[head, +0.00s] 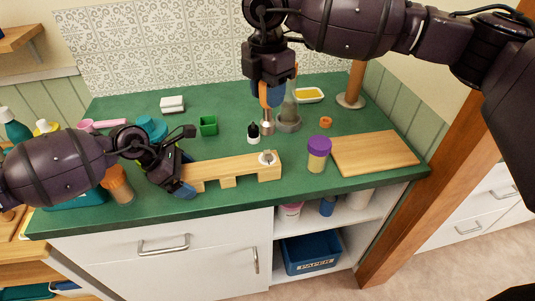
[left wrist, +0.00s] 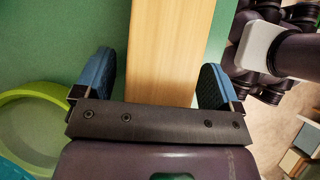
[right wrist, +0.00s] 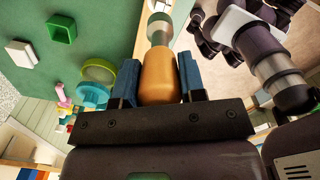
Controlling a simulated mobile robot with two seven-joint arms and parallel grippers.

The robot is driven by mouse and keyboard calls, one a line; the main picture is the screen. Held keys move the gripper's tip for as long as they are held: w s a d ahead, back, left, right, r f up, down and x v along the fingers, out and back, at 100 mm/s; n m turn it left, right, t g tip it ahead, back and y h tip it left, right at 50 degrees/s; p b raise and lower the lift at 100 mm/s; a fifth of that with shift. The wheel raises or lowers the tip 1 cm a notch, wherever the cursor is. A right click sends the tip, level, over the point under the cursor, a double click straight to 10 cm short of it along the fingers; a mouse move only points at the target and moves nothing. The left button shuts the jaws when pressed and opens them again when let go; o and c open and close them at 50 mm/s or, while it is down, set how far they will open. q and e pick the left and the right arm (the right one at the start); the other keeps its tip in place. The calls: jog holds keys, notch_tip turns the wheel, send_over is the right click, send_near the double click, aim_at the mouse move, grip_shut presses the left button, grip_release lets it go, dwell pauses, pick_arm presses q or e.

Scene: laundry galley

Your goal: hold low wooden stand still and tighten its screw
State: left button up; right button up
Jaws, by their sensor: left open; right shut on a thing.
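The low wooden stand (head: 228,169) lies near the counter's front edge. A grey screw (head: 267,158) sits on its right end. My left gripper (head: 183,180) is open at the stand's left end. In the left wrist view its blue fingers (left wrist: 160,85) are on either side of the wooden bar (left wrist: 165,50). My right gripper (head: 271,94) is shut on an orange-handled screwdriver (head: 267,127), whose tip points down. In the head view the screwdriver appears behind the screw, apart from it. The orange handle (right wrist: 160,75) is between the fingers in the right wrist view.
A purple-lidded jar (head: 317,155) stands just right of the stand; a wooden board (head: 375,153) lies beyond it. A dark dropper bottle (head: 253,136) and a clear bottle (head: 289,119) stand behind. An orange-capped jar (head: 118,186) is near my left arm.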

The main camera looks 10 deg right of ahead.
pick_arm(q)
jog(key=v, duration=0.7)
jog(key=shift+r, duration=0.3)
dwell(0.4)
jog(key=shift+w+a, duration=0.1)
jog(key=shift+a, duration=0.05)
jog(key=v, duration=1.2)
jog(key=shift+f, duration=0.1)
dwell(0.3)
